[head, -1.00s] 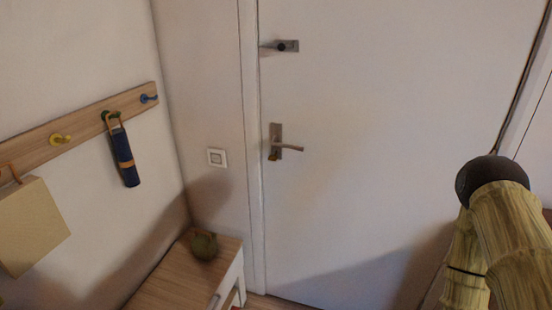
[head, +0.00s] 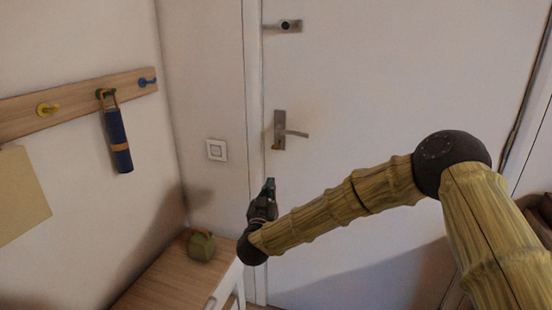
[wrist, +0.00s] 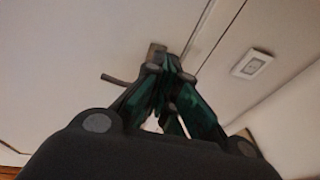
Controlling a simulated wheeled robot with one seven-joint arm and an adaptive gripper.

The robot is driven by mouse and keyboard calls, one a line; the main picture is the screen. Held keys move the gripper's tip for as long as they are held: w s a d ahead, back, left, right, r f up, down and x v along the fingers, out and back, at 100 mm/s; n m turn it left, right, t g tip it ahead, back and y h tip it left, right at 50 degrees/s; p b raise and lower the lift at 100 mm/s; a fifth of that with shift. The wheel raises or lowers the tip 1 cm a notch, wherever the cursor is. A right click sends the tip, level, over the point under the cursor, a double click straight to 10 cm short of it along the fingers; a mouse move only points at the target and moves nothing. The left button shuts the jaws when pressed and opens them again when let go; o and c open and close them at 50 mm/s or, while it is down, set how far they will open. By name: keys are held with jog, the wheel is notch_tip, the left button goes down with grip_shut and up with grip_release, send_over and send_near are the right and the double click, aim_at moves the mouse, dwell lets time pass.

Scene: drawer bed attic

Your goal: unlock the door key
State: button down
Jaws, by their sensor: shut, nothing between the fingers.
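The white door (head: 370,110) is closed in the head view. Its lever handle plate (head: 279,130) is at the left edge, with a small brass key (head: 276,146) at the plate's lower part. A second lock fitting (head: 284,26) sits higher on the door. My gripper (head: 269,184) is shut and empty, pointing up, below the handle plate in the picture and apart from it. In the wrist view my gripper's fingers (wrist: 165,62) are closed together, and the handle (wrist: 118,79) shows just behind and left of them. The key cannot be made out there.
A light switch (head: 216,150) is on the wall left of the door frame. A wooden cabinet (head: 160,275) with a small green object (head: 201,246) stands below it. A hook rail (head: 75,103) holds a blue rolled item (head: 118,140).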

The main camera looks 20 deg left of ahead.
aim_at(276, 147)
notch_tip(276, 147, up, 7)
jog(key=w+a+m+t+h, duration=0.1)
jog(key=m+h, duration=0.1)
jog(key=h, duration=0.1)
jog(key=shift+a+t+b, duration=0.25)
jog(key=shift+t+b, duration=0.05)
jog(key=shift+b, duration=0.05)
jog(key=shift+w+r, duration=0.1)
jog(key=x, duration=1)
jog(key=shift+w+m, duration=0.1)
jog(key=shift+m, duration=0.2)
